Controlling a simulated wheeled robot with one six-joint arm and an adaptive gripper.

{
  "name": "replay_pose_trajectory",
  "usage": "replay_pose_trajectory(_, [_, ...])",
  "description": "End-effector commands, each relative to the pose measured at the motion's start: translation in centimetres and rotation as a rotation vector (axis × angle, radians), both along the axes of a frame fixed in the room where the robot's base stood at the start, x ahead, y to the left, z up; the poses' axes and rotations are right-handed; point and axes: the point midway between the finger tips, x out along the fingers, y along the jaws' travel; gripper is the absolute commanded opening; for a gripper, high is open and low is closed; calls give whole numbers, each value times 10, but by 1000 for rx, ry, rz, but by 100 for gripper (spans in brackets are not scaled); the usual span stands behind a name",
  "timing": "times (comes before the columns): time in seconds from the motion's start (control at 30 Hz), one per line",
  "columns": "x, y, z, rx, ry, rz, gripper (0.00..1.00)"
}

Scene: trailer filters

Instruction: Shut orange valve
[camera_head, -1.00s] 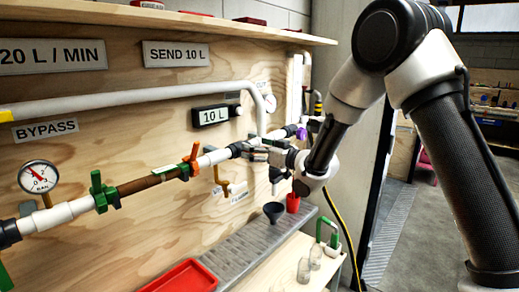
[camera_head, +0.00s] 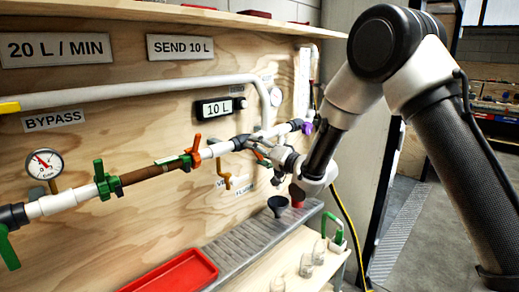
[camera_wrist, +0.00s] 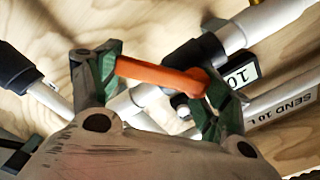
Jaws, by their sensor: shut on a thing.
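An orange valve handle (camera_wrist: 160,76) lies across the wrist view, between the two green-padded fingers of my gripper (camera_wrist: 163,90). The fingers are shut on this handle, one near each end of it. In the head view my gripper (camera_head: 267,155) is at the pipe run below the 10 L display, with a small part of the orange handle showing beside it. The valve body is mostly hidden by my gripper.
A green valve (camera_head: 105,183) and a pressure gauge (camera_head: 44,163) are at the left. The 10 L display (camera_head: 219,108) is above the pipe. Below are a grey grated ledge (camera_head: 240,243), a red tray (camera_head: 172,277) and a dark funnel (camera_head: 277,205).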

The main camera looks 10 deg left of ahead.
Motion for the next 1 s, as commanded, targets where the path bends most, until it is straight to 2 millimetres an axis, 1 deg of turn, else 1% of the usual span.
replay_pose_trajectory(0.2, [-4,3,-6,126,161,-1,35])
replay_pose_trajectory(0.5, [-10,8,-11,278,356,-1,35])
replay_pose_trajectory(0.7, [-13,10,-12,348,447,-1,35])
replay_pose_trajectory(1.0, [-15,11,-13,399,512,-3,35])
